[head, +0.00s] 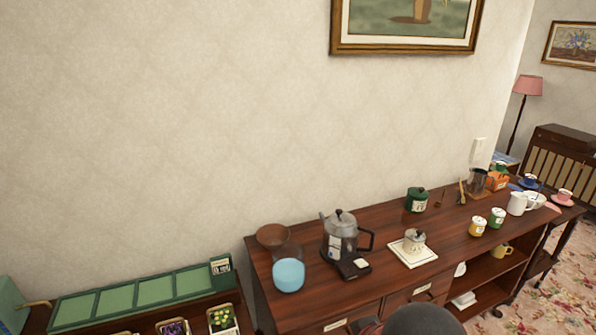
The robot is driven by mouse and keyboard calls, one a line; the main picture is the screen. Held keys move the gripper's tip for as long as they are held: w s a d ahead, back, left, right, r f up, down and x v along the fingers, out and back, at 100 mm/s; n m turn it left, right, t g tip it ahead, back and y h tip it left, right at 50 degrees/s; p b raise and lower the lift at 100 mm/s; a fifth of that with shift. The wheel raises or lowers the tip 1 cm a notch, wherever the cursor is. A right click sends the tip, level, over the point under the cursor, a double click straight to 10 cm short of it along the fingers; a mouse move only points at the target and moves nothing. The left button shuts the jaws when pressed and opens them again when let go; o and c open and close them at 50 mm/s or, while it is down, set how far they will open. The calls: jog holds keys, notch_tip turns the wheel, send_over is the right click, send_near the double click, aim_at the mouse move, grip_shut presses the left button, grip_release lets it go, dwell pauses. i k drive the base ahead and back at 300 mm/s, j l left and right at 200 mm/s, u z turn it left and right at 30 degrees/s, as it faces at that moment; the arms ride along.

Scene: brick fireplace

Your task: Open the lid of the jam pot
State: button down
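No pot here can be clearly read as the jam pot; several lidded vessels stand on the brown wooden sideboard (385,270). A small glassy, greyish pot (414,240) with what looks like a lid on top sits on a white square mat (422,258). Behind it stands a dark green jar (416,200) with a pale label and a dark knobbed lid, which appears closed. A yellow labelled pot (477,226) and a green labelled pot (497,218) stand to the right with pale tops. My gripper is out of view; only dark rounded parts of me show at the bottom edge.
A kettle (340,237) on a dark base, a light blue cylinder (289,275) and a brown bowl (272,236) stand at left. White cups (517,204) crowd the right end. Green trays (155,291) lie lower left. The sideboard's middle is partly clear.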

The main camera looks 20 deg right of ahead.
aim_at(412, 235)
jog(key=i+z, duration=0.2)
jog(key=i, duration=0.3)
jog(key=i+j+z, duration=0.2)
jog(key=i, duration=0.3)
